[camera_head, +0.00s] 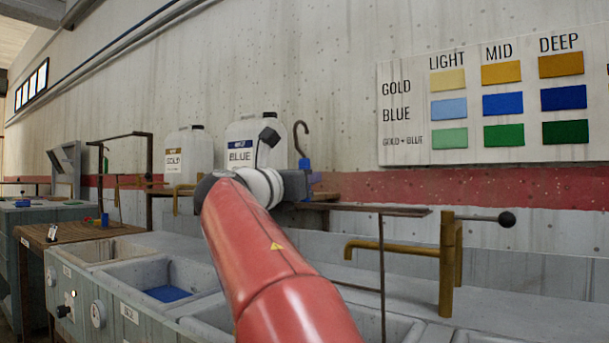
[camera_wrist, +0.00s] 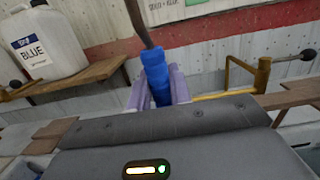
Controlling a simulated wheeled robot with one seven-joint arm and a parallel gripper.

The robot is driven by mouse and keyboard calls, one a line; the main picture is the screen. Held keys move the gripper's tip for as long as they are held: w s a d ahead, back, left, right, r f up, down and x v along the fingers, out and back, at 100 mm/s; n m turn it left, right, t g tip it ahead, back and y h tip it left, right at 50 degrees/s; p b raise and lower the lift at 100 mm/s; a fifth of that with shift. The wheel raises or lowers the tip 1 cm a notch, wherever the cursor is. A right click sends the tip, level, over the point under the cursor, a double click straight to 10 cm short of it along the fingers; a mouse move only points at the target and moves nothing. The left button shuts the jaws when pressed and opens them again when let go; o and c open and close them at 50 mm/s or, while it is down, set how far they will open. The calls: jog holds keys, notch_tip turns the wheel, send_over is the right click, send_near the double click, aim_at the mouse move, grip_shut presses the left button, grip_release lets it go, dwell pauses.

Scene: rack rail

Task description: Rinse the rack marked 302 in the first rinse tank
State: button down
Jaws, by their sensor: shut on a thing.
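My gripper (camera_head: 306,178) is shut on a blue grip (camera_head: 304,163) with a dark hook (camera_head: 300,138) rising above it. In the wrist view the blue grip (camera_wrist: 156,78) stands between the pale fingers of my gripper (camera_wrist: 158,92), slightly tilted, with its dark shaft (camera_wrist: 139,22) above. The body below the grip is hidden by my gripper and arm, and no 302 mark shows. Grey tanks run along the wall. One with blue liquid (camera_head: 167,294) carries a BLUE label (camera_head: 130,313). My arm partly covers the tanks farther right, and I cannot read a rinse label.
A dark rail (camera_head: 370,209) on a thin post and a brass tap (camera_head: 449,262) with a black-knobbed lever stand at right. White GOLD (camera_head: 188,158) and BLUE (camera_head: 243,134) jugs stand on a wall shelf. A wooden table (camera_head: 60,236) is at left.

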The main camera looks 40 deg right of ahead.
notch_tip(320, 180, down, 7)
jog(key=b, duration=0.5)
jog(key=shift+f, duration=0.2)
jog(key=shift+s+a, duration=0.1)
jog(key=shift+a, duration=0.05)
jog(key=shift+s+a, duration=0.2)
jog(key=shift+a, duration=0.45)
jog(key=shift+d, duration=0.1)
jog(key=shift+f+p+x, duration=0.2)
jog(key=shift+p+x, duration=0.6)
jog(key=shift+x, duration=0.75)
jog(key=shift+r, duration=0.1)
dwell(1.5)
